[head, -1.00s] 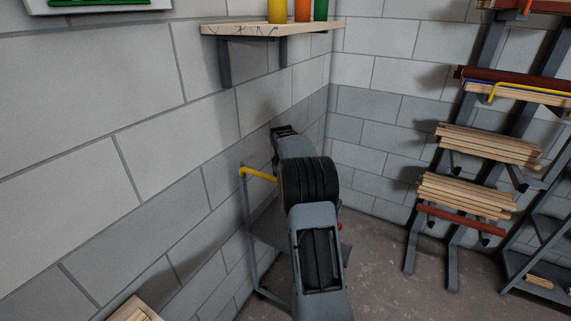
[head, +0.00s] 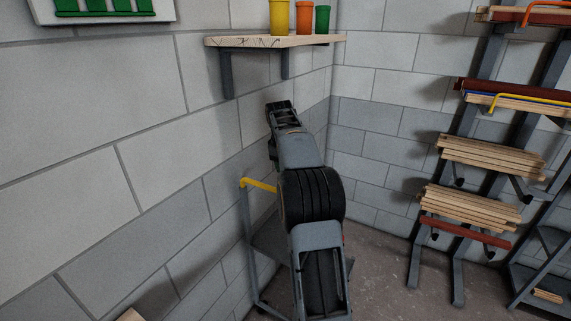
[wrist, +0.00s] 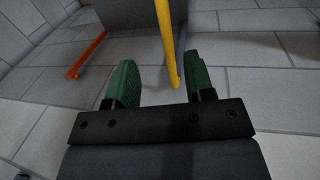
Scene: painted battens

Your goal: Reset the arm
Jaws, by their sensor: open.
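My gripper (wrist: 160,85) shows in the wrist view with its two green-padded fingers apart and nothing between them. A yellow bar (wrist: 165,40) stands beyond the fingertips there, close to the right finger; I cannot tell whether they touch. In the head view my arm reaches up from the bottom centre, and my gripper (head: 278,106) is at its far end, in front of the block wall and below the wall shelf. The fingers are too small to make out in that view.
A wooden shelf (head: 270,41) holds yellow, orange and green cups above my gripper. A cart with a yellow handle (head: 258,185) stands beside my arm at the left wall. A rack of battens (head: 470,205) stands on the right. Floor (head: 385,262) is clear between.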

